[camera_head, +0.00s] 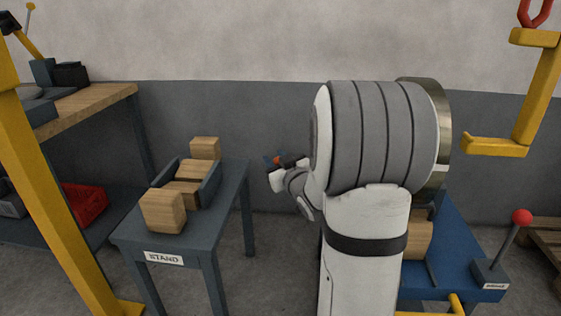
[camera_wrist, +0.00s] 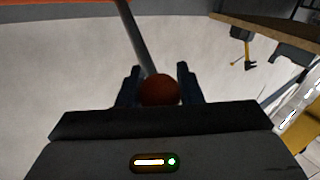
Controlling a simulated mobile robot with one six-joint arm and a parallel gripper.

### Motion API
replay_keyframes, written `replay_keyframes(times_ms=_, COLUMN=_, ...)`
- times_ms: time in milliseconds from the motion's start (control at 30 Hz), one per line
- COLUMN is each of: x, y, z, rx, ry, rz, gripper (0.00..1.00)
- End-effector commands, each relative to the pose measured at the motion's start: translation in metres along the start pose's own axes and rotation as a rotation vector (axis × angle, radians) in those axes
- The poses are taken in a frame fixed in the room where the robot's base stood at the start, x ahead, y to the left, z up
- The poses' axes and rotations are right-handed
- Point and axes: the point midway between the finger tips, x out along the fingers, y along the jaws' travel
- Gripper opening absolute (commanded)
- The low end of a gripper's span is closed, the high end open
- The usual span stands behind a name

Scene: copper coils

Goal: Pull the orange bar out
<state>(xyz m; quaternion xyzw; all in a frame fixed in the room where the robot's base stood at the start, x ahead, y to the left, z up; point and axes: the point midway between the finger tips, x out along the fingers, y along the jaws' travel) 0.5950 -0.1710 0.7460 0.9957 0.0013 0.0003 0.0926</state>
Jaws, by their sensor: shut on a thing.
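My gripper (camera_head: 279,162) is raised just right of the small table marked STAND (camera_head: 165,259). No copper coil shows clearly; my arm covers much of the middle right of the head view.
A blue table (camera_head: 455,250) with a red-knobbed lever (camera_head: 521,217) is at right, partly behind my arm. A yellow hook frame (camera_head: 497,145) hangs above it. A wooden-topped workbench (camera_head: 90,105) and yellow post (camera_head: 30,170) are left.

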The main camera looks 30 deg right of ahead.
Motion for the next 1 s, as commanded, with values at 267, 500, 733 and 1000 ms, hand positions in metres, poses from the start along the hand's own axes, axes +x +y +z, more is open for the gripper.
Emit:
replay_keyframes(times_ms=267, x=0.001, y=-0.002, z=-0.002, rx=-0.008, ry=0.008, rz=-0.015, gripper=0.34)
replay_keyframes(times_ms=500, x=0.0, y=0.003, z=-0.001, rx=-0.006, ry=0.005, rz=-0.004, gripper=0.53)
replay_keyframes(times_ms=733, x=-0.002, y=0.007, z=0.0, rx=-0.005, ry=0.002, rz=0.004, gripper=0.53)
replay_keyframes(times_ms=1000, x=-0.036, y=0.009, z=-0.002, rx=-0.005, ry=0.001, rz=0.008, gripper=0.53)
